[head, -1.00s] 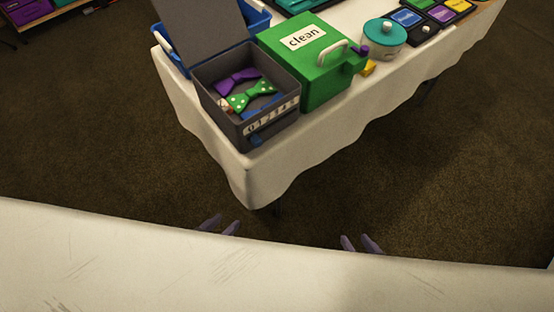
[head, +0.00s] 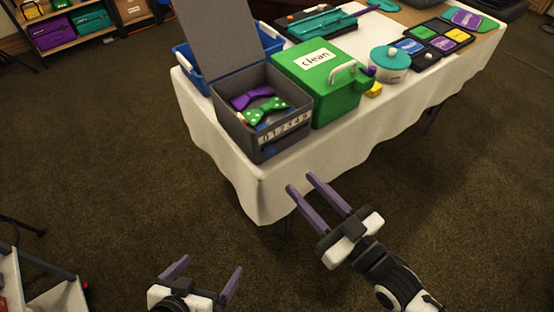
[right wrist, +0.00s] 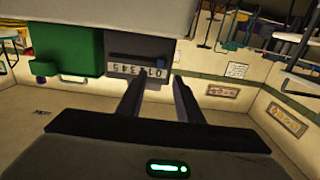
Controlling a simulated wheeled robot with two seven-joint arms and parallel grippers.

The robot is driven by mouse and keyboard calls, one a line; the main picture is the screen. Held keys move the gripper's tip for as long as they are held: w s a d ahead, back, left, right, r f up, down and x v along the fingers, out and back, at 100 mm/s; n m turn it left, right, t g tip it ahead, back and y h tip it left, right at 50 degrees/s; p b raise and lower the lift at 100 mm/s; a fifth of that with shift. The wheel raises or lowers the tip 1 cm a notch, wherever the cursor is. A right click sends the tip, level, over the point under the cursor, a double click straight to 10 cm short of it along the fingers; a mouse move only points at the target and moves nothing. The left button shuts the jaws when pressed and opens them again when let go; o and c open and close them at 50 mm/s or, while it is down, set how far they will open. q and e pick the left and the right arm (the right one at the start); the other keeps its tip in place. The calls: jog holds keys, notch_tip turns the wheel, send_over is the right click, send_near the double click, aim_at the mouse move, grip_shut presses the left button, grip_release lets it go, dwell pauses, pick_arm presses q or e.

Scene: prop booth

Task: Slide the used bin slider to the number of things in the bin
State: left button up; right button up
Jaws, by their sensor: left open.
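The grey used bin (head: 233,121) stands at the near left corner of the table with its lid (head: 214,42) open. Inside are a purple bow tie (head: 252,96), a green dotted bow tie (head: 266,111), and partly hidden blue and red-white things. The number strip (head: 285,133) is on its front, with a blue slider knob (head: 269,152) below, near the 0 end. The strip also shows upside down in the right wrist view (right wrist: 137,71). My right gripper (head: 301,182) is open and empty, in front of and below the bin, apart from it. My left gripper (head: 208,268) is open and empty, low at the bottom.
A green box labelled clean (head: 321,86) stands right beside the bin. A blue crate (head: 190,66) is behind it. A teal-lidded pot (head: 390,62) and coloured cards (head: 441,42) lie further right on the white-covered table (head: 245,187). The floor before the table is clear.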

aim_at(273, 153)
jog(key=x, duration=1)
jog(key=shift+r, duration=0.1)
grip_shut()
